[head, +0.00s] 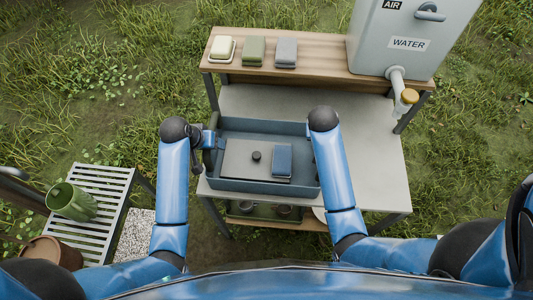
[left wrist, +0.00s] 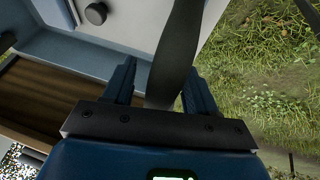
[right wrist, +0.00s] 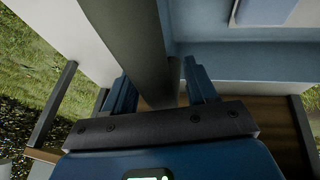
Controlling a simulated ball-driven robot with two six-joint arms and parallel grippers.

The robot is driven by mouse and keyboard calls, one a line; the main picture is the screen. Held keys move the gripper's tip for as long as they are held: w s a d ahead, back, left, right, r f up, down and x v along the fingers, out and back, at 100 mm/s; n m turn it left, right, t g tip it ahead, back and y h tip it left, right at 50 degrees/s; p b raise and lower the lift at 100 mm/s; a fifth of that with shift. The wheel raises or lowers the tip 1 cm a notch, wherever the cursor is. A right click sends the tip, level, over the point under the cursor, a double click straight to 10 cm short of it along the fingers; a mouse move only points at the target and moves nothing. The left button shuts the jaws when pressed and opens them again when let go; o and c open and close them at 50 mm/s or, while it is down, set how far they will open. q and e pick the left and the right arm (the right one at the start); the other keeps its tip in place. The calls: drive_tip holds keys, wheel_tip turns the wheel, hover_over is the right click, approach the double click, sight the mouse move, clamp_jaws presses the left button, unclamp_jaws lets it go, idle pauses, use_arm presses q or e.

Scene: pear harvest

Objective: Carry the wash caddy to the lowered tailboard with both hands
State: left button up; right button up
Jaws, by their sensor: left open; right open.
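The wash caddy (head: 262,126), a blue-grey open tray, sits on the pale bench top. It holds a grey lidded box (head: 240,160) with a black knob and a blue block (head: 282,160). My left gripper (head: 210,140) is open at the caddy's left end. In the left wrist view a dark handle bar (left wrist: 178,50) runs between the open fingers (left wrist: 158,88). My right gripper is hidden behind its own arm in the head view. In the right wrist view its open fingers (right wrist: 162,92) straddle a dark bar (right wrist: 150,45) beside the caddy wall. I cannot identify the tailboard.
A wooden shelf (head: 320,72) behind the caddy carries soap and cloth-like blocks (head: 254,51) and a grey water tank (head: 408,38) with a tap. Bench top (head: 372,150) is bare at right.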

use_arm(q)
drive_tip(key=shift+c, duration=0.2)
use_arm(e)
drive_tip(key=shift+c, duration=0.2)
use_arm(q)
clamp_jaws()
use_arm(e)
clamp_jaws()
use_arm(q)
drive_tip(key=shift+r, duration=0.15)
use_arm(e)
drive_tip(key=shift+r, duration=0.1)
